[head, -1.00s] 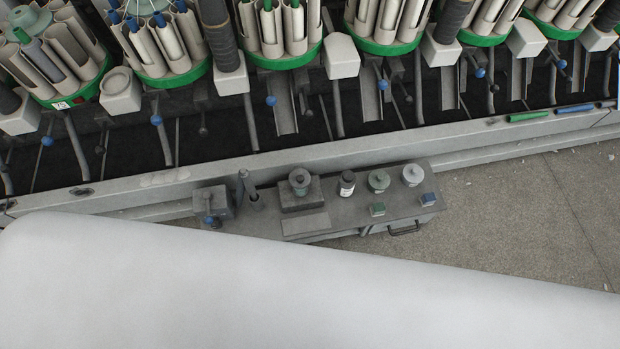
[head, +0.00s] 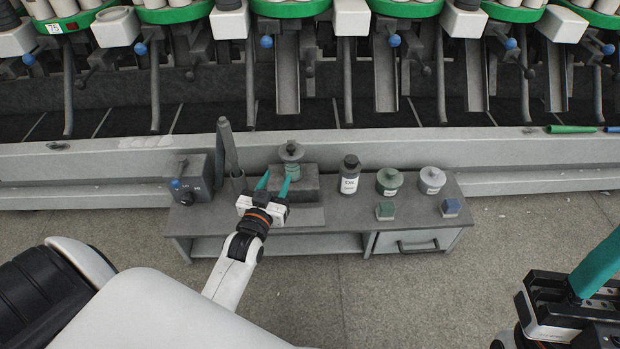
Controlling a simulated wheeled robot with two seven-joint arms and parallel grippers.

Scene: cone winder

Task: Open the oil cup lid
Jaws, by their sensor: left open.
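A small grey-green cup with a dark knobbed lid (head: 291,151) stands upright on a raised dark block (head: 307,183) on the low bench; it looks like the oil cup. Its lid sits on top, closed. My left gripper (head: 277,177) is in front of the block, its two teal fingers apart and pointing towards the cup. The right finger overlaps the cup's lower part in the picture; I cannot tell whether it touches. Nothing shows between the fingers. My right gripper (head: 598,268) is partly in view at the lower right, far from the bench; its opening is not clear.
A control box (head: 190,178) and an upright rod (head: 228,148) stand left. The winder's rail (head: 500,150) runs behind.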

